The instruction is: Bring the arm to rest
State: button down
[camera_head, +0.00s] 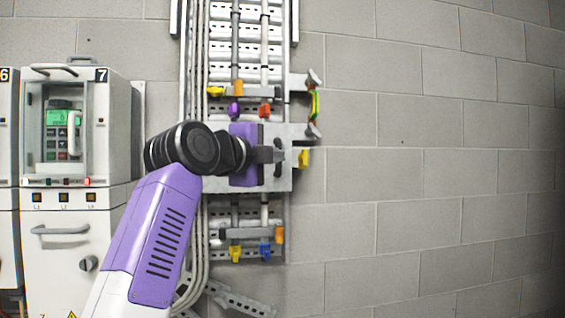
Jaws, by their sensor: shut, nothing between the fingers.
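My purple and white arm (165,230) rises from the lower left, with a dark joint at its top. My gripper (278,155) points to the right at the end of the arm, in front of a grey bracket plate on the cable tray. Its dark fingers are shut with nothing visible between them. Whether it touches the plate cannot be told from this one view.
A cabinet marked 7 (62,180) with a green-screened keypad (62,118) stands at the left. A vertical cable tray (235,50) with coloured clips runs behind my arm. A bare grey block wall (440,190) fills the right side.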

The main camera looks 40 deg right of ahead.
jog(key=v, duration=0.2)
jog(key=b+v, duration=0.1)
jog(key=v, duration=0.1)
jog(key=shift+s+a, duration=0.25)
jog(key=shift+s, duration=0.05)
